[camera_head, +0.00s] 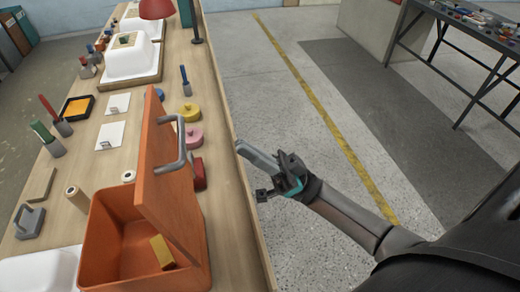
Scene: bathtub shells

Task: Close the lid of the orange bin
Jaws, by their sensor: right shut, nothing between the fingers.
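The orange bin (102,240) stands on the workbench at the lower left of the head view. Its lid (165,195) is open and stands up steeply along the bin's right side, with a grey handle (184,145) on its right face. A yellow block (162,251) lies inside the bin. My right gripper (252,157) is shut and empty, to the right of the lid and handle and apart from them, over the bench's right edge. My left gripper is not in view.
The wooden bench (222,165) runs away from me. Yellow (190,112), pink (189,136) and red (199,173) round pieces lie beyond the lid. White tubs (130,55), tools and a black-orange tray (78,107) stand further left. Open floor (290,100) lies right of the bench.

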